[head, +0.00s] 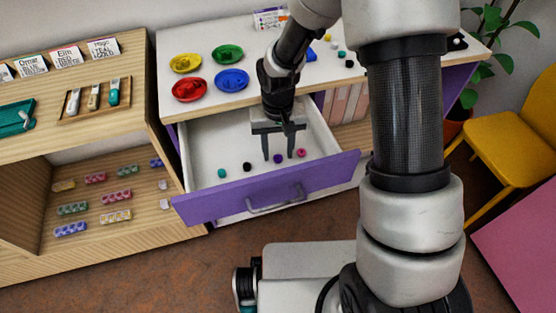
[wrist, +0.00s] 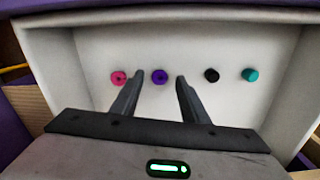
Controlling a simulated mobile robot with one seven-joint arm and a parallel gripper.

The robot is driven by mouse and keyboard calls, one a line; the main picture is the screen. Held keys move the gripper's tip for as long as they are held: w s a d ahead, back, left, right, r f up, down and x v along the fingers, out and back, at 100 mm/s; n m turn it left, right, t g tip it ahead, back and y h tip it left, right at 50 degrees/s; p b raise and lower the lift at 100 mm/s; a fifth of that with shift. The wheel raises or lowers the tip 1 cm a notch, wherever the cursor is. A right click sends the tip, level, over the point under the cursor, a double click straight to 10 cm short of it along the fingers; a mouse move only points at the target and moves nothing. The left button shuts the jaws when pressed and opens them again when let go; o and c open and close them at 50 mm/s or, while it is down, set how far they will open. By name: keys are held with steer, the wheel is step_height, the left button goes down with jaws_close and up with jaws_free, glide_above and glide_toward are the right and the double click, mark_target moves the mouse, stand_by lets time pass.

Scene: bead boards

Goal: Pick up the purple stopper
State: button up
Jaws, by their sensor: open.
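The purple stopper (head: 277,159) lies on the white floor of the open drawer (head: 210,152). In the wrist view the purple stopper (wrist: 159,77) shows between and just beyond the fingertips. My gripper (head: 278,158) is over the drawer, fingers pointing down, open and empty. It also shows in the wrist view (wrist: 159,77), with one finger on each side of the stopper. How high the fingertips are above the drawer floor I cannot tell.
In the drawer, a pink stopper (wrist: 118,78) is close to the left fingertip. A black stopper (wrist: 211,75) and a teal stopper (wrist: 250,75) lie to the right. The purple drawer front (head: 270,190) and white walls bound the space. Coloured dishes (head: 232,80) stand on the tabletop.

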steer(key=shift+f, duration=0.7)
jaws_close()
